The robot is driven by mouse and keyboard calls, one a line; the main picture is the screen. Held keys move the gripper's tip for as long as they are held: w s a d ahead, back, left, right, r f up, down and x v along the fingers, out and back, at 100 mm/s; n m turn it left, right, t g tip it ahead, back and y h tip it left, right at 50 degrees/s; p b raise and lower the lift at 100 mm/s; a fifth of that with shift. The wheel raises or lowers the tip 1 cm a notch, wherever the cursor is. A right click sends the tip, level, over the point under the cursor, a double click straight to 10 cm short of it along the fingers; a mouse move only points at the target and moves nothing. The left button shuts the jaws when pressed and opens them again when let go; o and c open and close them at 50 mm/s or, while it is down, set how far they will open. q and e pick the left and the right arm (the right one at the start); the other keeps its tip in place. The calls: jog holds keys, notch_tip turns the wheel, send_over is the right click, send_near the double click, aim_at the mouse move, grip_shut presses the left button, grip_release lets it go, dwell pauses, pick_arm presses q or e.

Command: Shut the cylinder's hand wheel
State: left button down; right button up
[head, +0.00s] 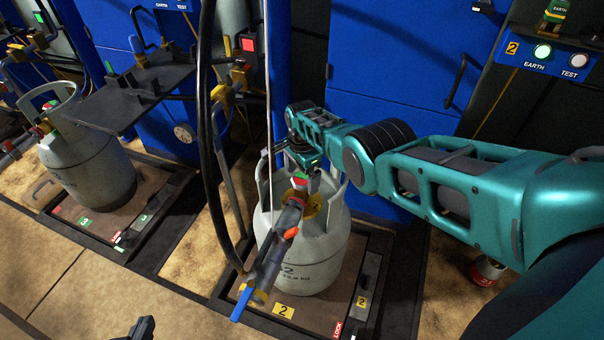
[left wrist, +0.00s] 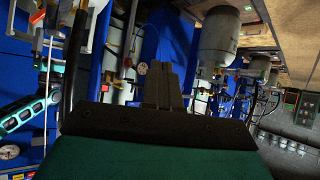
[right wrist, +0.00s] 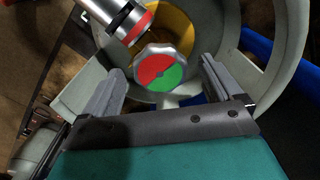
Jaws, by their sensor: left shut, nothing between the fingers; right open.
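The grey gas cylinder (head: 325,262) marked 2 stands upright on a scale in the middle of the head view. Its hand wheel (right wrist: 150,74) has a red and green face and sits inside the cylinder's collar (right wrist: 228,45). My right gripper (right wrist: 163,88) is open, with one finger on each side of the wheel in the picture. I cannot tell whether the fingers touch it. A hose coupling (right wrist: 118,18) with a red ring lies close beside the wheel. My left gripper (left wrist: 163,85) is shut and empty, and shows low in the head view (head: 143,327).
A filling hose with a blue lever (head: 242,303) hangs in front of the cylinder. A black hose (head: 210,150) runs down on its left. Another cylinder (head: 88,165) stands on a scale at left. A blue cabinet (head: 385,60) is behind. A red can (head: 487,270) is at right.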

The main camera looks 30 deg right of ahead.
aim_at(302, 178)
notch_tip(302, 178, up, 6)
jog(key=p, duration=0.5)
jog(key=shift+r, duration=0.2)
pick_arm(q)
notch_tip(302, 178, up, 6)
jog(key=s+a+p, duration=0.1)
jog(key=a+p, duration=0.1)
jog(key=p, duration=0.2)
jog(key=shift+s+a+y+p, duration=0.15)
jog(key=shift+a+y+p, duration=0.15)
jog(key=shift+y+p, duration=0.1)
pick_arm(e)
notch_tip(302, 178, up, 6)
jog(key=shift+r, duration=0.2)
pick_arm(q)
jog(key=shift+r, duration=0.1)
